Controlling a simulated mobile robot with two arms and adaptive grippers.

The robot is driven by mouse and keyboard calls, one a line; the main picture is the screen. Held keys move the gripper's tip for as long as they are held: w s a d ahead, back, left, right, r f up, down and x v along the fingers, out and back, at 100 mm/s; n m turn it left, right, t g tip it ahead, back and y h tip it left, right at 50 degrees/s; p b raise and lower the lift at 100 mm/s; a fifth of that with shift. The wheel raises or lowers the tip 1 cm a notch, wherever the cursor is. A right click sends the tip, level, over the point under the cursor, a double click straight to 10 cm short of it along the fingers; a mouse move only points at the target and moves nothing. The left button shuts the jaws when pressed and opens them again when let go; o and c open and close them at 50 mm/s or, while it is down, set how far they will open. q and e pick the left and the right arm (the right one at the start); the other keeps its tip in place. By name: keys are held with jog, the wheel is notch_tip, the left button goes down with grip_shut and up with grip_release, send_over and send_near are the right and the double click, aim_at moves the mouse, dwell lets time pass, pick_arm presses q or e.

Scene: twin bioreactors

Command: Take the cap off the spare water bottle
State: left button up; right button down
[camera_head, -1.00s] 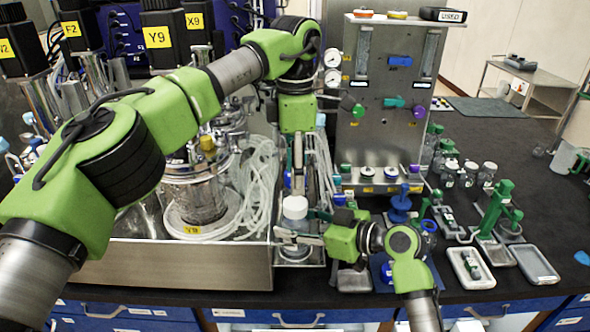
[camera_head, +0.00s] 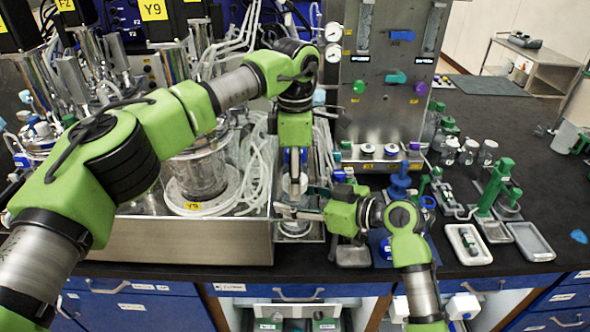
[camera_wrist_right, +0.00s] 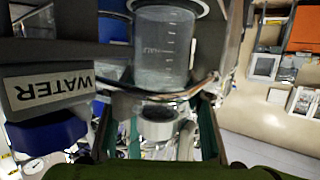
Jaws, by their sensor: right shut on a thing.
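The spare water bottle (camera_head: 294,200) stands at the front of the bench, mostly hidden by my grippers in the head view. In the right wrist view a clear graduated bottle (camera_wrist_right: 163,55) shows close up. My right gripper (camera_head: 291,209) comes in from the right and is shut on the bottle, below its top. My left gripper (camera_head: 294,183) points straight down over the bottle's top, with its fingers around the pale cap (camera_head: 294,187). Whether those fingers press on the cap is too small to tell.
A steel tray (camera_head: 190,242) with a vessel and coiled tubing is at left. A steel gauge panel (camera_head: 385,90) stands behind. Blue and green stands and small trays (camera_head: 468,244) crowd the right. A WATER label (camera_wrist_right: 50,88) shows upside down in the wrist view.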

pick_arm(q)
jog(key=c, duration=1.1)
jog(key=n, duration=0.6)
jog(key=shift+r, duration=0.1)
jog(key=shift+r, duration=0.15)
jog(key=shift+r, duration=0.95)
jog(key=shift+r, duration=2)
pick_arm(e)
jog(key=c, duration=1)
grip_release()
